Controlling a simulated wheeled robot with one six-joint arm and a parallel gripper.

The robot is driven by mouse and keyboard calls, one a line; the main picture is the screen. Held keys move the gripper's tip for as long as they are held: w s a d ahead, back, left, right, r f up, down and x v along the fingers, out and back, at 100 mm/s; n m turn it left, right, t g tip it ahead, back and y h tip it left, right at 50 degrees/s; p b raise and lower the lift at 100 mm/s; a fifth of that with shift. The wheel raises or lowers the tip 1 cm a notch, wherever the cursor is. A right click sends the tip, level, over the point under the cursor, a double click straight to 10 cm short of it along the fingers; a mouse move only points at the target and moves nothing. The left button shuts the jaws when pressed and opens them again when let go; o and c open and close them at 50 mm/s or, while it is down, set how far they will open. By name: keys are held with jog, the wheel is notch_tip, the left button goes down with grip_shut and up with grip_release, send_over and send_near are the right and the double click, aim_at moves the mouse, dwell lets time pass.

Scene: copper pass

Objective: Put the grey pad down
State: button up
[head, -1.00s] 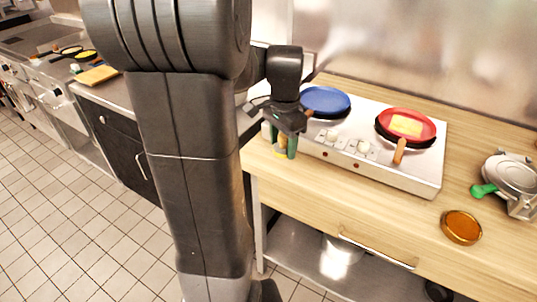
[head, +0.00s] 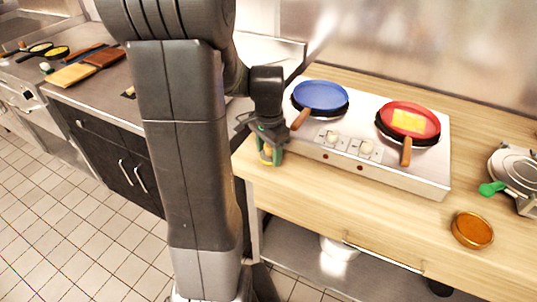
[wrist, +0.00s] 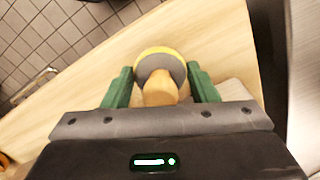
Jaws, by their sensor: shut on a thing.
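The grey pad (wrist: 160,62) is a round disc with a yellow rim and a pale wooden knob, seen in the wrist view between the green fingers. My gripper (wrist: 160,88) is shut on its knob. In the head view my gripper (head: 270,150) points down at the left end of the wooden counter (head: 330,205), left of the stove. Only a bit of the pad's yellow edge (head: 266,161) shows there below the fingers. I cannot tell whether the pad touches the counter or hangs just above it.
The white stove (head: 425,180) carries a blue pan (head: 320,95) and a red pan (head: 425,119) with yellow food on it. A round amber dish (head: 472,230) and a waffle iron (head: 515,170) are at the right. The counter's front strip between is clear.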

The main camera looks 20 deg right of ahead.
jog(key=shift+f, duration=0.8)
jog(key=shift+f, duration=0.25)
jog(key=o, duration=0.9)
jog(key=shift+r, duration=0.1)
notch_tip(320, 180, up, 12)
jog(key=shift+r, duration=0.15)
jog(key=shift+f, duration=4.45)
